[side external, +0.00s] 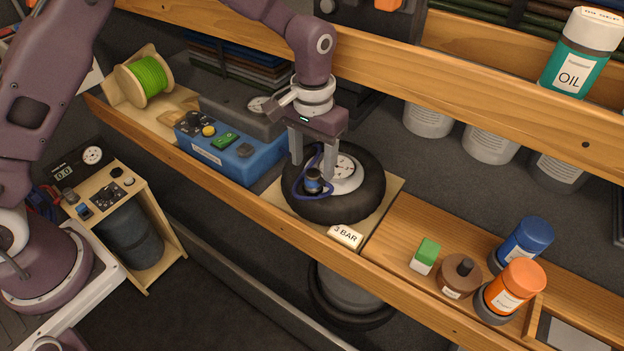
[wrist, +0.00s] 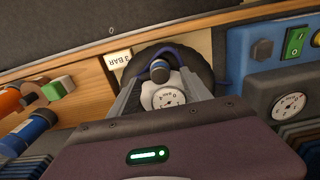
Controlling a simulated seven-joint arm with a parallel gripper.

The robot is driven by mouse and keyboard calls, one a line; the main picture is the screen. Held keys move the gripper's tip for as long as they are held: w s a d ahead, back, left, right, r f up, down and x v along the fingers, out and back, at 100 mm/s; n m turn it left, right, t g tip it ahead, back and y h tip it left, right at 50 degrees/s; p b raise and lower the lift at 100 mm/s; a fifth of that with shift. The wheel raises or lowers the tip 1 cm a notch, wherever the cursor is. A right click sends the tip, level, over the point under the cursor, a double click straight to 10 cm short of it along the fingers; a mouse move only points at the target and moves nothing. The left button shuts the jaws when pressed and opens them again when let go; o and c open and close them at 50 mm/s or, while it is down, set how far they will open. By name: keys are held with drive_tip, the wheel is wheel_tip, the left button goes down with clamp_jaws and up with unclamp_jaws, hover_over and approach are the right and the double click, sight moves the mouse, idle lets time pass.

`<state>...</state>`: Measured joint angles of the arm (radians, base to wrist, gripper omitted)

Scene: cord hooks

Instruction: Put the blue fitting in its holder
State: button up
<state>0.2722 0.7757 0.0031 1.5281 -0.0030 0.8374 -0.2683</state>
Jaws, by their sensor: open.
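The blue fitting (side external: 313,183) is a short dark cylinder with a blue band, at the end of a blue hose (side external: 328,156) by the black tyre (side external: 362,203). In the wrist view the fitting (wrist: 159,70) shows just beyond a round white gauge (wrist: 164,98). My gripper (side external: 313,169) points down over the tyre with its jaws open. The fitting appears between or just past the fingertips; I cannot tell whether they touch it. In the wrist view the fingers (wrist: 160,78) stand on either side of the gauge. I cannot make out which part is the fitting's holder.
A blue machine (side external: 235,153) with knobs and a green switch stands left of the tyre. Several bottles, including an orange-capped one (side external: 513,288), stand at right. A wooden upper shelf (side external: 470,75) runs behind.

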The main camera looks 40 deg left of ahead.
sight(313, 173)
drive_tip(key=shift+f, duration=2.05)
clamp_jaws()
drive_tip(key=shift+r, duration=3.05)
drive_tip(key=w+a, duration=0.1)
drive_tip(key=a, duration=1.9)
drive_tip(key=shift+a+r, duration=0.2)
drive_tip(key=shift+a, duration=0.05)
